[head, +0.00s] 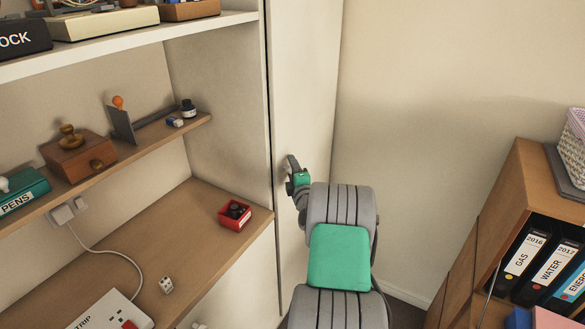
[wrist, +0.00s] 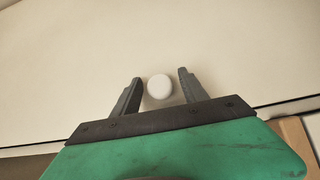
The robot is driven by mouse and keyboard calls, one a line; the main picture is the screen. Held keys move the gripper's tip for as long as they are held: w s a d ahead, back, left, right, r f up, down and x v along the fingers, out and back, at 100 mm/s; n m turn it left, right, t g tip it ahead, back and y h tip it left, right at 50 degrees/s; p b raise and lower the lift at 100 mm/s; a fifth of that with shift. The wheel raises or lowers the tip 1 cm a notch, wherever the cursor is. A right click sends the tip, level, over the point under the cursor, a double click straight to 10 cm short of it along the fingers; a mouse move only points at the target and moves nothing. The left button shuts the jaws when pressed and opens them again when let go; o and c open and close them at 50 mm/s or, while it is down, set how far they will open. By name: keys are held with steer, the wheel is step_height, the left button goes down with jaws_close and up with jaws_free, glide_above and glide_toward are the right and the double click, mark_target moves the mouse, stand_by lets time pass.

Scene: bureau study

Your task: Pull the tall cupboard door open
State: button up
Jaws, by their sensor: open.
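The tall cupboard door (head: 303,80) is a plain cream panel right of the open shelves, with a thin dark seam down its left edge. It looks closed. In the wrist view the door's pale face (wrist: 80,60) fills most of the picture. A round white knob (wrist: 160,88) stands on it. My gripper (wrist: 160,75) is open, with one grey finger on each side of the knob and a gap on both sides. In the head view my gripper (head: 291,166) is at the door's face, and my arm hides the door's lower part and the knob.
Left of the door are shelves (head: 120,160) with stamps and a wooden box, above a desk surface (head: 185,235) with a red box (head: 235,215). At right stands a wooden bookcase (head: 500,205) with binders. Bare wall (head: 440,120) lies between door and bookcase.

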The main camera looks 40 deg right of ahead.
steer(key=shift+c, duration=0.2)
jaws_close()
stand_by(0.3)
stand_by(0.8)
